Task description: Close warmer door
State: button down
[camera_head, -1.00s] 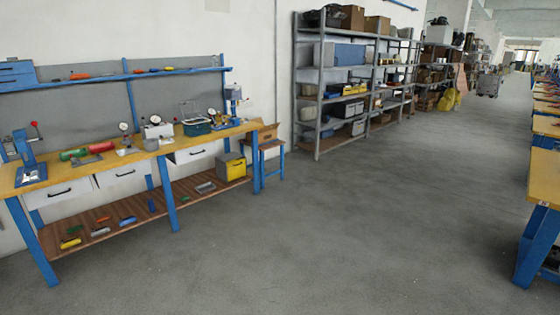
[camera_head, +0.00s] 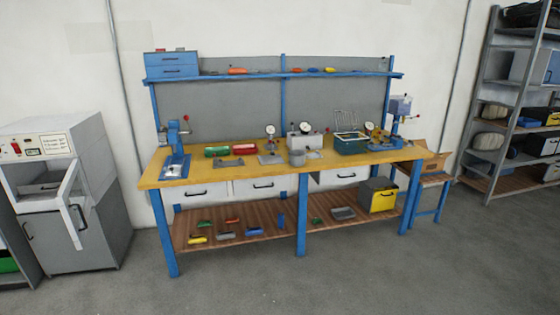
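A white machine (camera_head: 62,138) with a labelled control panel and red switches stands at the left edge, on a grey cabinet (camera_head: 85,232). It looks like the warmer. My gripper is not in view.
A blue-legged workbench (camera_head: 215,181) with tools, drawers and a lower shelf stands against the wall in the middle. The grey floor (camera_head: 330,283) in front is clear.

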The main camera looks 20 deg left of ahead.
aim_at(77, 230)
jog(key=i+u, duration=0.65)
jog(key=i, duration=0.25)
jog(key=i+l+u, duration=0.2)
jog(key=i+u, duration=0.15)
jog(key=i+l+u, duration=0.3)
jog(key=i, duration=0.2)
jog(key=i+l+u, duration=0.2)
jog(key=i+u, duration=0.2)
jog(key=i+l+u, duration=1.1)
jog(key=i+l, duration=0.1)
jog(key=l, duration=0.05)
